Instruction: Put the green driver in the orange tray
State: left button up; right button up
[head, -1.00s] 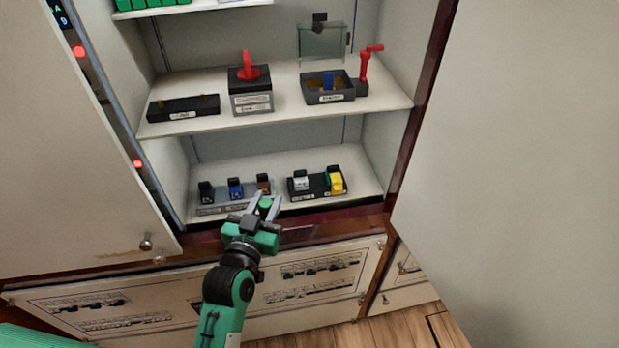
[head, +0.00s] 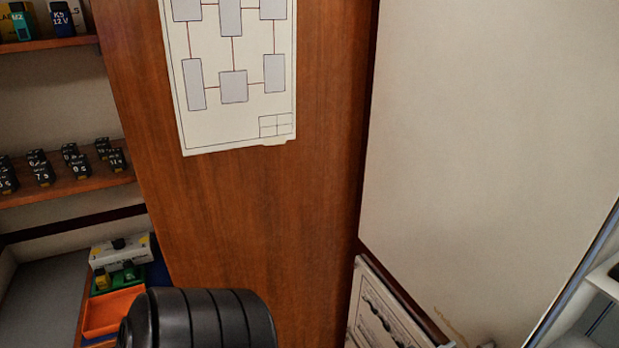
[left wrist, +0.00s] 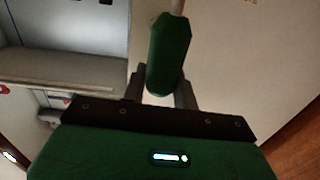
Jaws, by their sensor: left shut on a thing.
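The green driver (left wrist: 170,55) is in the left wrist view, its green handle between the fingers of my left gripper (left wrist: 164,88). The gripper is shut on the handle, and a thin pale shaft runs up out of the picture. The orange tray (head: 113,311) is at the lower left of the head view, on a grey surface. Its right part is hidden behind a black ribbed part that seems to be my arm. Neither gripper shows in the head view.
A green tray (head: 133,277) with small blocks and a white box (head: 121,252) stand behind the orange tray. Shelves with small black blocks (head: 75,162) are above. A wooden panel (head: 260,210) with a diagram sheet (head: 235,70) stands right of them.

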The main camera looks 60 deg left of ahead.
aim_at(119, 312)
jog(key=u, duration=1.55)
jog(key=i+j+u, duration=0.1)
jog(key=u, duration=0.35)
jog(key=i+u, duration=0.1)
jog(key=u, duration=0.35)
jog(key=i+u, duration=0.1)
jog(key=u, duration=0.4)
jog(key=i, duration=0.1)
